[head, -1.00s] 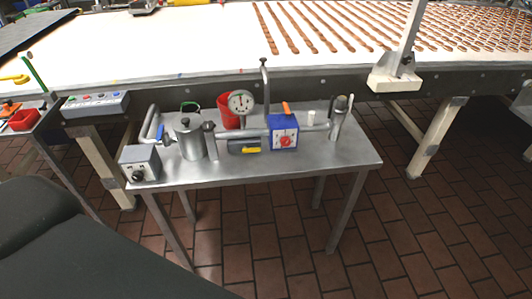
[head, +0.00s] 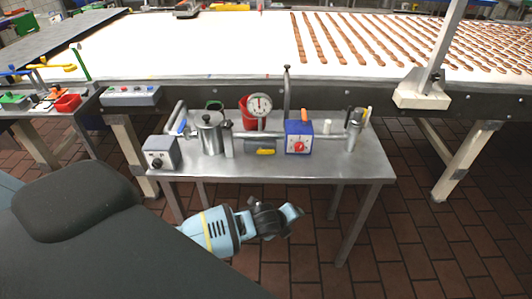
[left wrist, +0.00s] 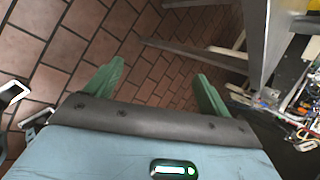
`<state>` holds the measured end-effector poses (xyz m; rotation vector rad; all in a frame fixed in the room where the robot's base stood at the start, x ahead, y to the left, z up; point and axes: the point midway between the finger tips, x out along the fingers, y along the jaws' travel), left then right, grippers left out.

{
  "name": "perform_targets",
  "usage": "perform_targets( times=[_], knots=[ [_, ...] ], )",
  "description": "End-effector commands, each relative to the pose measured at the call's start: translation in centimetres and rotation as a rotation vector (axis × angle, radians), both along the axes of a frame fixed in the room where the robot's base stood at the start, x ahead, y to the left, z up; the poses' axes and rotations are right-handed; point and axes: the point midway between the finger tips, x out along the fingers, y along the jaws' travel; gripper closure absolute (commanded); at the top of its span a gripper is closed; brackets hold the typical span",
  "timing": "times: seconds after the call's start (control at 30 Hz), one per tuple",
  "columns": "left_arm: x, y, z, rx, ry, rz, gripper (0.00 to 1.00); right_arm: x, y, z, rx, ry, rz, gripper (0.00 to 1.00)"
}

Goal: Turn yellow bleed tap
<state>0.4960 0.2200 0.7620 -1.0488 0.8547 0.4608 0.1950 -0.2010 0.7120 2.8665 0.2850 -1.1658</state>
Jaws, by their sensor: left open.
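The yellow tap handle (head: 265,151) sits low at the front of the pipework on the steel table, below the round dial gauge (head: 259,105). My left arm reaches in from the lower left of the head view, with its wrist in front of and below the table edge, apart from the tap. In the left wrist view my left gripper (left wrist: 159,70) has its two green fingers spread with nothing between them, over the brick-tiled floor. The tap cannot be made out there. My right gripper is not in view.
The steel table (head: 350,178) also bears a grey knob box (head: 161,153), a metal pot (head: 211,134), a blue box (head: 298,139) with a red knob and a red cup (head: 248,112). A conveyor (head: 200,60) stands behind. The tiled floor in front is open.

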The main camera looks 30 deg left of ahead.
Motion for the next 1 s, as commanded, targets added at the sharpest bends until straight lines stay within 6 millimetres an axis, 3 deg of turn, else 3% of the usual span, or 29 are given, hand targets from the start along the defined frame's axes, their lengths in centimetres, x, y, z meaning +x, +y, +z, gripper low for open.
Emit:
perform_targets(
  times=[0.03,0.2,0.4,0.5,0.77,1.0],
  knots=[
    [2.3,1.9,1.8,0.102,-0.018,-0.046,0.18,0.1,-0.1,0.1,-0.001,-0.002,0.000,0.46],
    [7.3,7.9,6.9,0.424,-0.010,-0.177,0.18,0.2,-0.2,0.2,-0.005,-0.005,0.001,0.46],
    [10.6,13.5,12.1,0.681,0.035,-0.254,0.18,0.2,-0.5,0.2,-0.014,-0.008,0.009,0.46],
    [11.2,14.9,13.5,0.740,0.052,-0.271,0.18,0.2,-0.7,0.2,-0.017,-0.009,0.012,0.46],
    [11.5,15.5,13.8,0.763,0.062,-0.278,0.18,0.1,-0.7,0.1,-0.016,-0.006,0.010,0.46],
    [12.8,16.3,11.7,0.761,0.066,-0.278,0.18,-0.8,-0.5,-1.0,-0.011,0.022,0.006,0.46]
  ],
)
